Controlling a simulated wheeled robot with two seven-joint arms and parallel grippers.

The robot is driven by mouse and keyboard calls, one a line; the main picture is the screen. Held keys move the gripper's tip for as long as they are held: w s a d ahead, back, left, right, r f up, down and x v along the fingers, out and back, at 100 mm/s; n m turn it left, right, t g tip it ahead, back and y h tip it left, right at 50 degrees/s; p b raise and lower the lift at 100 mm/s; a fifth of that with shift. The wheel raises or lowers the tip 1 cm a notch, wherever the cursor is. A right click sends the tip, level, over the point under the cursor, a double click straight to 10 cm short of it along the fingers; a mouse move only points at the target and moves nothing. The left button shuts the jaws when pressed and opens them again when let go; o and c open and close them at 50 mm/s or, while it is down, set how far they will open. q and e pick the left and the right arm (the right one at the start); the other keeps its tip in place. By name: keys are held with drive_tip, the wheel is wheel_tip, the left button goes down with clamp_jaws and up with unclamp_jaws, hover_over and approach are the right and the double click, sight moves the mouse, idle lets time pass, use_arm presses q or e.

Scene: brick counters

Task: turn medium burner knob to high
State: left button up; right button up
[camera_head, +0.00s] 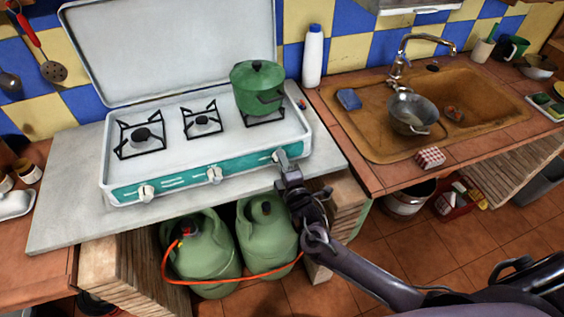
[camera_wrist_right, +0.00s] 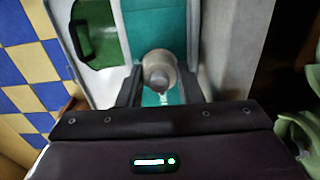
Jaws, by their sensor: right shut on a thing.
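A white camping stove (camera_head: 204,145) with a raised lid has three burners and a teal front panel (camera_head: 180,178). The left knob (camera_head: 146,192) and the middle knob (camera_head: 215,175) are white and untouched. My right gripper (camera_head: 282,166) is at the right knob (camera_head: 281,155), at the right end of the panel. In the right wrist view, the fingers (camera_wrist_right: 160,92) are shut on this knob (camera_wrist_right: 158,67), one on each side. The knob's pointer is partly hidden by the fingers, so its setting is unclear. My left gripper is out of view.
A green pot (camera_head: 257,88) stands on the right burner; the other two are bare. Green gas bottles (camera_head: 201,250) with an orange hose stand below the counter. A sink (camera_head: 375,125) with a metal colander lies to the right.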

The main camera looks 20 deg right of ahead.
idle(0.4)
drive_tip(key=o, duration=1)
drive_tip(key=shift+s, duration=0.1)
drive_tip(key=shift+s+p, duration=0.35)
drive_tip(key=shift+p, duration=0.05)
drive_tip(key=s+p, duration=0.3)
drive_tip(key=s, duration=0.4)
drive_tip(key=shift+d, duration=0.1)
drive_tip(key=shift+f, duration=0.1)
